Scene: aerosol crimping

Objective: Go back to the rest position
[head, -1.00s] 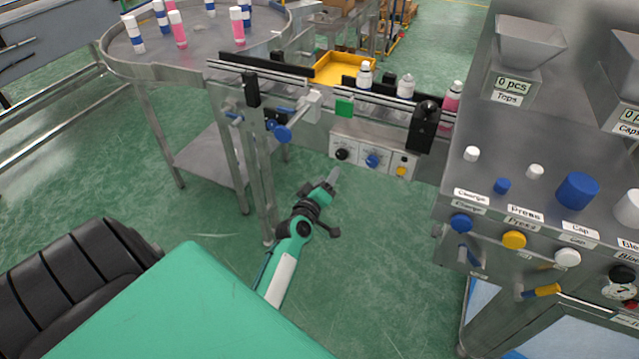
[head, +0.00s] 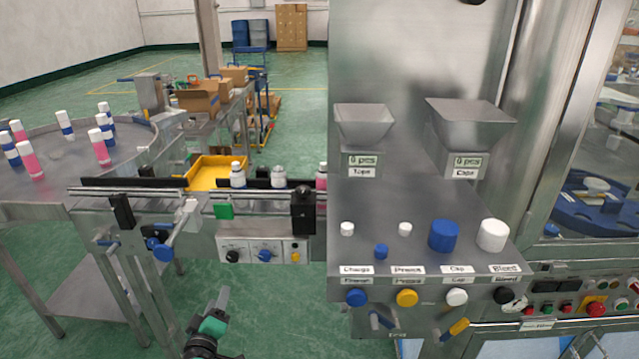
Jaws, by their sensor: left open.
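My left gripper (head: 220,304) shows at the bottom of the head view, left of centre, below the conveyor and in front of the green floor. It holds nothing that I can see, and it is apart from the conveyor and the machine. Its jaws are seen nearly edge-on; they are open. The rest of my left arm is cut off by the lower edge. My right gripper is not in view.
A conveyor (head: 150,192) with several bottles runs from the round steel table (head: 50,190) to the machine panel (head: 430,275). The panel carries knobs, caps and two hoppers (head: 468,122). A yellow tray (head: 208,170) lies behind. Floor (head: 280,325) below the conveyor is clear.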

